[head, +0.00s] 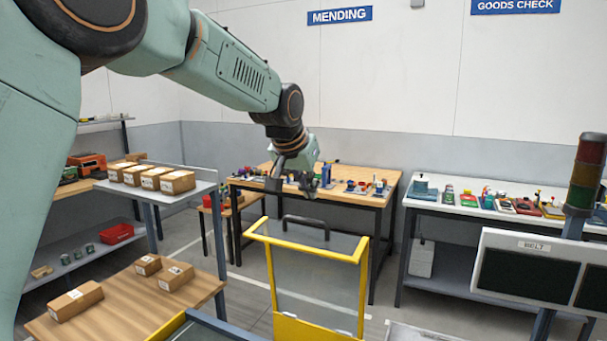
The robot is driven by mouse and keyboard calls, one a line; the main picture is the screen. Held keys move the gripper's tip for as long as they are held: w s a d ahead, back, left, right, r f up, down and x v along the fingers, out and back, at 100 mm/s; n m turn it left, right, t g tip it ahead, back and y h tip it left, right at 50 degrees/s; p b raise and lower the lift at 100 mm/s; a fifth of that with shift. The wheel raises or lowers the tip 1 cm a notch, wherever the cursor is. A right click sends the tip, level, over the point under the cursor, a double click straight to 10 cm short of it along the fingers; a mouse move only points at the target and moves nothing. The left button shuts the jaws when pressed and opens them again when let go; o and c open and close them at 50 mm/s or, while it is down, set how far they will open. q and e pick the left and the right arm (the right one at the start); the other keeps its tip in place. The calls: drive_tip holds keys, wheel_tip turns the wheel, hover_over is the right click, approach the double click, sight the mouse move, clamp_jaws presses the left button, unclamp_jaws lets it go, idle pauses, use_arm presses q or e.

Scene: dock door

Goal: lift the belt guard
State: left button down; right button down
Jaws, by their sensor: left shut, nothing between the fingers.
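The belt guard (312,277) stands in the lower middle of the head view, a yellow frame around a clear panel. A dark handle (305,219) arches up at its top edge. My left gripper (290,184) hangs from the arm that comes in from the left. It is shut and empty, and it appears just above the handle in the picture, apart from it. How far it is from the handle in depth I cannot tell. My right gripper is not in view. The guard's lower end is cut off by the picture's bottom edge.
A wooden workbench (367,198) with small fixtures stands behind the guard. A white table (470,209) with several items is to the right. A signal tower (585,172) and a panel marked BELT (533,245) stand at the right. Cartons (75,300) lie on a wooden surface at lower left.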

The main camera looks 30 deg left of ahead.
sight(305, 234)
use_arm(q)
wheel_tip(305, 234, down, 4)
drive_tip(key=shift+a+r+p, duration=0.15)
drive_tip(key=shift+p, duration=0.25)
drive_tip(key=shift+s+d, duration=0.2)
drive_tip(key=shift+s, duration=0.4)
drive_tip(key=shift+s+d+f, duration=0.1)
drive_tip(key=shift+d+f, duration=0.1)
drive_tip(key=shift+f, duration=0.05)
drive_tip(key=shift+a+f, duration=0.1)
drive_tip(key=shift+a, duration=0.2)
drive_tip(key=shift+d, duration=0.15)
